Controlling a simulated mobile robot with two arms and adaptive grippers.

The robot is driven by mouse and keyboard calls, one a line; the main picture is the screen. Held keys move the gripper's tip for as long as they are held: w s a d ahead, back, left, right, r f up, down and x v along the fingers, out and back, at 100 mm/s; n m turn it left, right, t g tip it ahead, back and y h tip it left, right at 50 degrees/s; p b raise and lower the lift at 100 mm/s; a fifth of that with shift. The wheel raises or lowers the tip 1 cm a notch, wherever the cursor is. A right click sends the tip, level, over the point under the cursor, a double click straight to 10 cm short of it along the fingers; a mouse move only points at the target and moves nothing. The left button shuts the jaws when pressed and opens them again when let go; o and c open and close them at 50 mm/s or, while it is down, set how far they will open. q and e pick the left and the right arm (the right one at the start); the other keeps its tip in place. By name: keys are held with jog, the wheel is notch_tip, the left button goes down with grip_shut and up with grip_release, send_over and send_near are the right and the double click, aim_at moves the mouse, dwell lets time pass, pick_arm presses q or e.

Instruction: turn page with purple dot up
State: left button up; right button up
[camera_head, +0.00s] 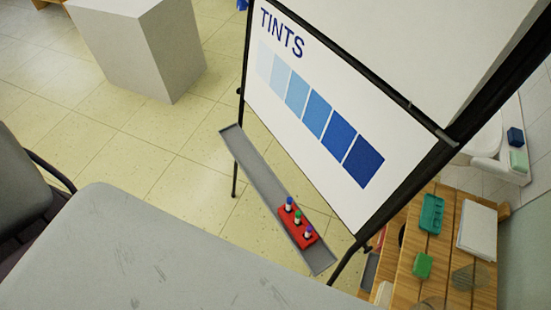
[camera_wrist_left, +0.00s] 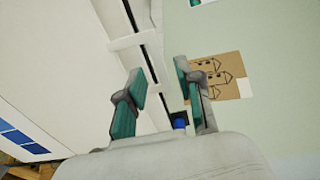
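In the head view the flip chart (camera_head: 290,145) stands tilted in the picture on a black frame. Its page reads "TINTS" above a row of blue squares running from pale to dark. No purple dot is visible in either view. In the left wrist view the two teal and grey fingers of my left gripper (camera_wrist_left: 160,69) are apart, with nothing seen held between them. A dark bar (camera_wrist_left: 125,44) with a white surface beside it lies beyond the fingers, and blue squares (camera_wrist_left: 18,138) show at lower left. Contact cannot be told. My right gripper is in neither view.
A grey tray (camera_head: 255,175) below the chart holds a red block (camera_head: 299,229) with markers. A grey table (camera_head: 130,250) fills the front left. A wooden table (camera_head: 450,240) stands at right, and a grey pedestal (camera_head: 140,45) at back left.

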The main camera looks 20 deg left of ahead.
pick_arm(q)
jog(key=b+v, duration=0.1)
jog(key=v, duration=0.7)
dwell(0.9)
jog(key=shift+w, duration=0.1)
dwell(0.5)
